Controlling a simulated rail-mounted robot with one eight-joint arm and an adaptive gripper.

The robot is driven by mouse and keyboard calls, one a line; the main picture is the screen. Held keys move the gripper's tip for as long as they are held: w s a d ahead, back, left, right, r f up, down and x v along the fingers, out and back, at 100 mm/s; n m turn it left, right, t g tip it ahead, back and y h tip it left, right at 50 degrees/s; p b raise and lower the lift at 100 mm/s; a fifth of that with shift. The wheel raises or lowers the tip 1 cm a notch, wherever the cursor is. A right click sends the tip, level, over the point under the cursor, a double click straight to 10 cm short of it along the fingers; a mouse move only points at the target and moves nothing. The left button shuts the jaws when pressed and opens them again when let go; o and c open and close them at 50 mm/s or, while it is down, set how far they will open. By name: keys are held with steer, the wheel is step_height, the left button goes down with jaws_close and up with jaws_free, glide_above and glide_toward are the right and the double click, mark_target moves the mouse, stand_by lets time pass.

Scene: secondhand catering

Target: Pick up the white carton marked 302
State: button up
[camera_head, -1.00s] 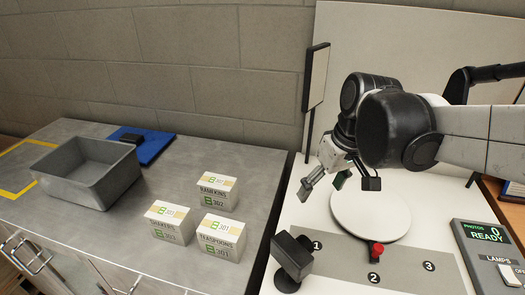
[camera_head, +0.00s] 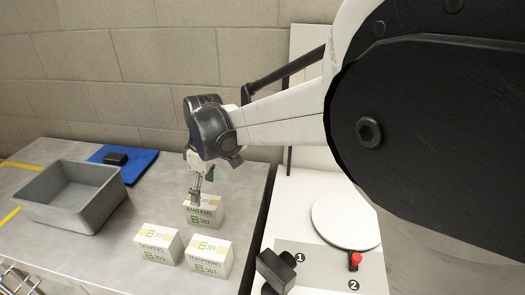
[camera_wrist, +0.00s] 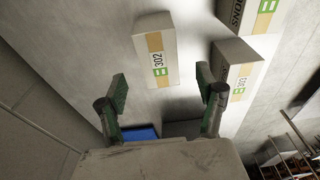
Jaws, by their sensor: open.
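The white carton marked 302 (camera_head: 205,218), labelled ramekins, stands upright on the grey metal counter in the head view, the rearmost of three cartons. My gripper (camera_head: 197,194) is above it and hides part of its top. In the wrist view, the 302 carton (camera_wrist: 157,52) lies just beyond my two spread, empty fingers (camera_wrist: 162,86), roughly in line with the gap between them. I cannot tell the exact height between fingertips and carton.
The shakers carton 303 (camera_head: 157,244) and teaspoons carton 301 (camera_head: 208,258) stand close in front. A grey bin (camera_head: 72,207) and a blue mat (camera_head: 137,165) with a black object lie left. A white turntable (camera_head: 345,222) and black device (camera_head: 276,270) are right.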

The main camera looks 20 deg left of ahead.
mark_target(204, 214)
steer(key=f, duration=0.3)
steer(key=a+f, duration=0.1)
steer(key=f, duration=0.6)
steer(key=shift+a+f+p, duration=0.1)
steer(key=shift+a+p, duration=0.15)
steer(key=shift+p, duration=0.15)
steer(key=shift+f, duration=0.4)
steer(key=shift+f+b, duration=0.25)
steer(key=shift+b, duration=0.2)
steer(key=shift+c, duration=0.5)
steer(key=c, duration=1.4)
